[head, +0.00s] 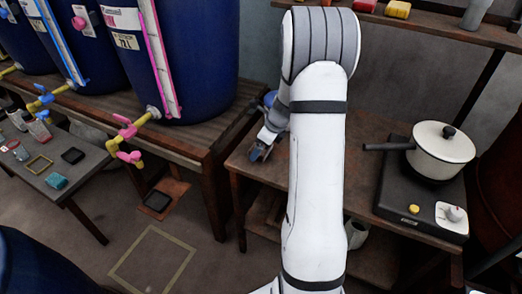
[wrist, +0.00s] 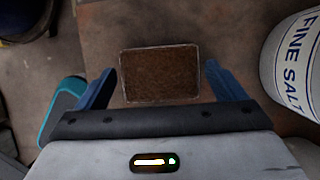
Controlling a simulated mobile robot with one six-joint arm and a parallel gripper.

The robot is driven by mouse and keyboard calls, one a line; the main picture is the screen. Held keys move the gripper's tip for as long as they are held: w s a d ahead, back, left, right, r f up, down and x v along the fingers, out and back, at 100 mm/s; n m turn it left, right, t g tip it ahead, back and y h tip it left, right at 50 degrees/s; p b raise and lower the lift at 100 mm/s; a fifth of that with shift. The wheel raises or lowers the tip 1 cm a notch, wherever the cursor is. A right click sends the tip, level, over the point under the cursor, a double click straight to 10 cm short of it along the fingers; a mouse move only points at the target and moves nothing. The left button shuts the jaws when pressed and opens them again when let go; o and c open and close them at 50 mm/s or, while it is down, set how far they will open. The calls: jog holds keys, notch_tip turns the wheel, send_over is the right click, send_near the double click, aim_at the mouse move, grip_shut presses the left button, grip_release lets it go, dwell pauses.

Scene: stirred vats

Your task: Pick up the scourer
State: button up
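A brown, rough-looking rectangular pad with a thin pale edge, which looks like the scourer (wrist: 160,75), lies on a brown surface in the wrist view. My gripper (wrist: 160,70) is open, with one blue finger on each side of the pad. Gaps show between the fingers and the pad's sides, and I cannot tell its height above the pad. In the head view my gripper (head: 258,152) is at the left end of the wooden table (head: 238,168), partly hidden behind my arm. I cannot make out the pad in the head view.
In the wrist view, a white "FINE SALT" tub (wrist: 295,65) stands close on the right, and a teal-edged object (wrist: 62,108) lies at left. In the head view, blue vats (head: 195,60) stand left, and a white pot (head: 440,150) sits on a hob at right.

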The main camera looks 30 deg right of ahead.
jog(key=c, duration=0.8)
jog(key=shift+r, duration=0.1)
notch_tip(320, 180, up, 10)
jog(key=shift+f+p, duration=0.1)
jog(key=shift+p, duration=1)
jog(key=o, duration=0.4)
jog(key=shift+c, duration=1.4)
